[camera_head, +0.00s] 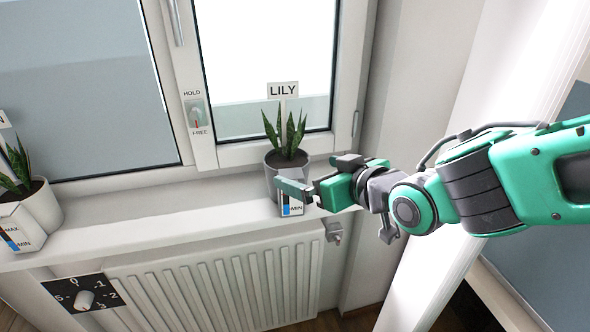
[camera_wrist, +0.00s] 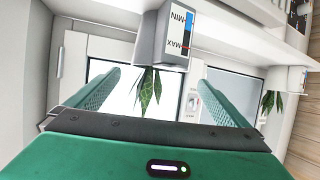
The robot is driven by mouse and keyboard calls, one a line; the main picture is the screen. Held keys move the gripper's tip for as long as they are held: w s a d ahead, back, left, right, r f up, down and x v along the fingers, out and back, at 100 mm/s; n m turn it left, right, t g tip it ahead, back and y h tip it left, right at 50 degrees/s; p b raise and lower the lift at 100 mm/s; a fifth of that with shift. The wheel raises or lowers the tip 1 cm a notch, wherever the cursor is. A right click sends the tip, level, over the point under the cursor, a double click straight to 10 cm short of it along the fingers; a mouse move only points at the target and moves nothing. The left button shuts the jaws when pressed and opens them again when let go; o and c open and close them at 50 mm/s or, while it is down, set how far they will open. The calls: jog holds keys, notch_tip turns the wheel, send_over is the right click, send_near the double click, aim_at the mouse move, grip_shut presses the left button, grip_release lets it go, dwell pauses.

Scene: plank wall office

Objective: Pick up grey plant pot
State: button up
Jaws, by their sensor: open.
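The grey plant pot (camera_head: 271,166) stands upright on the white windowsill, holding a spiky green plant and a LILY sign. A box-like gauge with a MIN mark is on its front. My gripper (camera_head: 297,189) is in front of the pot and covers part of it. In the upside-down wrist view the grey pot (camera_wrist: 147,38) lies ahead, with its leaves showing in the gap between the two green fingers of my open gripper (camera_wrist: 150,88). Nothing is held. I cannot tell whether a finger touches the pot.
A white pot (camera_head: 43,208) with a similar plant stands on the windowsill (camera_head: 160,232) at the left. The sill between the pots is clear. The window frame is close behind, a radiator (camera_head: 215,285) with a dial (camera_head: 85,299) is below, and a wall corner is at the right.

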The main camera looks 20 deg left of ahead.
aim_at(296, 166)
jog(key=shift+w+d+x, duration=0.1)
jog(key=shift+x, duration=0.7)
jog(key=shift+w+d+x, duration=0.15)
jog(key=shift+x, duration=0.6)
jog(key=shift+w+d+x, duration=0.1)
jog(key=shift+x, duration=0.7)
jog(key=shift+f+x, duration=0.2)
jog(key=shift+x, duration=1.1)
jog(key=shift+f+x, duration=0.15)
jog(key=shift+x, duration=1.1)
jog(key=shift+s+d, duration=0.1)
jog(key=c, duration=1.8)
jog(key=shift+r, duration=0.2)
jog(key=shift+c, duration=0.9)
jog(key=shift+r, duration=0.1)
